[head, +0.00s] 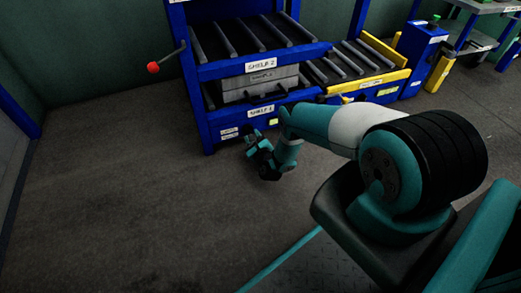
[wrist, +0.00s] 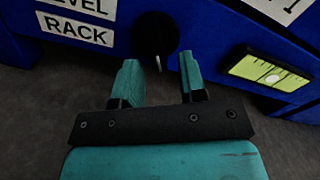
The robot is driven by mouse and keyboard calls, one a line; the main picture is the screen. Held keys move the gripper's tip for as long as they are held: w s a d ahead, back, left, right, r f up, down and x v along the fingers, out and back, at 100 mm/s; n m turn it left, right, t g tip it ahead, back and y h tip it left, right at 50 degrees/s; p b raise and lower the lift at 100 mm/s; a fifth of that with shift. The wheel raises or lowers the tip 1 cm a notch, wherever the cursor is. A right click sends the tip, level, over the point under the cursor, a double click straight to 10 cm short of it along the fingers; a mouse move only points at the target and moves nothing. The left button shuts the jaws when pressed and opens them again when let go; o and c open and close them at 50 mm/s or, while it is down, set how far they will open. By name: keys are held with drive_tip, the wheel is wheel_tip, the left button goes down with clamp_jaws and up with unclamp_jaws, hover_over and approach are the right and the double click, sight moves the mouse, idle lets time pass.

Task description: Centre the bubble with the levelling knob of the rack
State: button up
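The blue rack (head: 190,95) stands ahead, with shelves labelled SHELF 1 and SHELF 2. In the wrist view its round black levelling knob (wrist: 156,32) sits on the lower blue beam, right of a label reading LEVEL RACK (wrist: 75,27). To its right is the yellow-green level vial (wrist: 272,72), with a small pale bubble (wrist: 272,79) near its middle; its exact centring is hard to tell. My gripper (wrist: 159,65) is open, its two teal fingers just short of the knob, which lines up with the gap between them. In the head view my gripper (head: 252,139) is at the rack's lower front.
A grey box (head: 262,84) lies on SHELF 1. A lever with a red ball (head: 153,67) sticks out at the rack's left. A roller table with yellow rails (head: 375,82) adjoins at right. The floor (head: 110,190) at left is clear.

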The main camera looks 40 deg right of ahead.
drive_tip(key=shift+s+a+r+p, duration=0.1)
drive_tip(key=shift+s+r+p, duration=0.2)
drive_tip(key=shift+s+p, duration=0.25)
drive_tip(key=p+v, duration=1.1)
drive_tip(key=v, duration=0.2)
drive_tip(key=shift+s+a, duration=0.1)
drive_tip(key=shift+s, duration=0.15)
drive_tip(key=shift+s+a+f+p, duration=0.15)
drive_tip(key=shift+s+a+p, duration=0.1)
drive_tip(key=shift+s+p, duration=0.3)
drive_tip(key=shift+s+a+p, duration=0.1)
drive_tip(key=shift+s+p, duration=0.25)
drive_tip(key=shift+s, duration=0.25)
